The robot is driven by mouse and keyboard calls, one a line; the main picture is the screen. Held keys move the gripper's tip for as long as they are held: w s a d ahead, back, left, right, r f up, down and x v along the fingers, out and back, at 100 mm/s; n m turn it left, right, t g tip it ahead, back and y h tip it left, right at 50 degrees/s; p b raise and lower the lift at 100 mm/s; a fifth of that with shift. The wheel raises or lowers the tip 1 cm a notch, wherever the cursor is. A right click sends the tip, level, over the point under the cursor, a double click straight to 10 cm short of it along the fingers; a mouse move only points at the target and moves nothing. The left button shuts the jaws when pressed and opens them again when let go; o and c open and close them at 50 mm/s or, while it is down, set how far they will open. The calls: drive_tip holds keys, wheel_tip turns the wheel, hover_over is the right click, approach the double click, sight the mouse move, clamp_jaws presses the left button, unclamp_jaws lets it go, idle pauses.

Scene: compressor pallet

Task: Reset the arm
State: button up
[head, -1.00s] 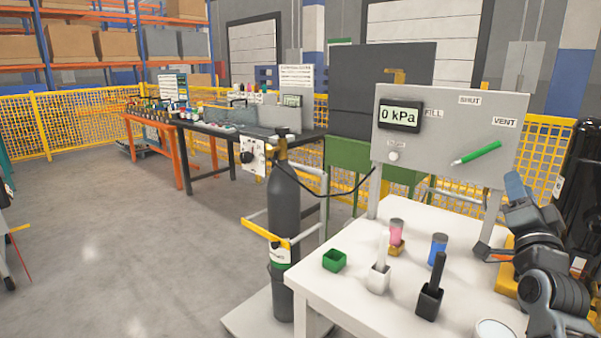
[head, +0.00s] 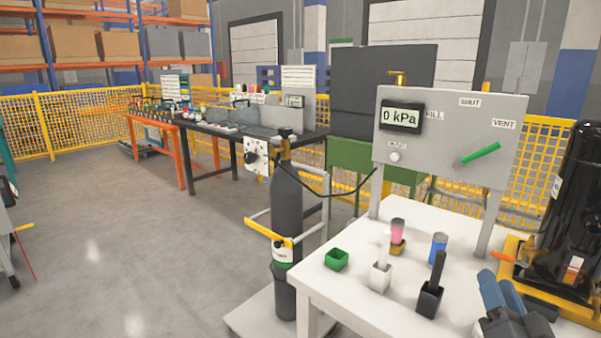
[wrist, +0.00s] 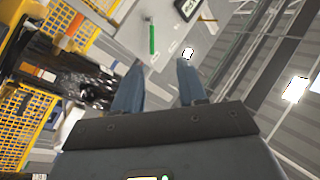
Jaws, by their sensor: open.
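My gripper (head: 497,283) is at the bottom right of the head view, by the right end of the white table (head: 320,283). Its two blue fingers point up. In the wrist view my gripper (wrist: 160,70) has its fingers apart with nothing between them. The wrist view is tilted and shows the grey panel (wrist: 165,28) with its green lever (wrist: 152,38) beyond the fingertips. The rest of my arm is mostly out of the head view.
The grey panel (head: 440,140) stands behind the table, its display reading 0 kPa and its green lever (head: 480,154) slanting toward VENT. Several small holders and cups stand on the table. A dark gas cylinder (head: 287,240) stands left; a black tank (head: 570,220) stands right.

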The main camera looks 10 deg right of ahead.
drive_tip(key=s+a+f+n+y, duration=0.3)
drive_tip(key=s+a+f, duration=0.2)
drive_tip(key=s+a, duration=0.3)
drive_tip(key=s+a+r+n+g+y+p, duration=0.1)
drive_tip(key=s+a, duration=0.4)
drive_tip(key=s, duration=0.9)
drive_tip(key=s+a+r+n+g+y, duration=0.1)
drive_tip(key=s+a+n+g+y, duration=0.2)
drive_tip(key=s, duration=1.1)
drive_tip(key=a+n, duration=0.3)
drive_tip(key=shift+a+r+g+y+p, duration=0.15)
drive_tip(key=shift+r+g+y+p, duration=0.15)
drive_tip(key=shift+r+g+p, duration=0.1)
drive_tip(key=shift+f, duration=0.1)
idle(1.8)
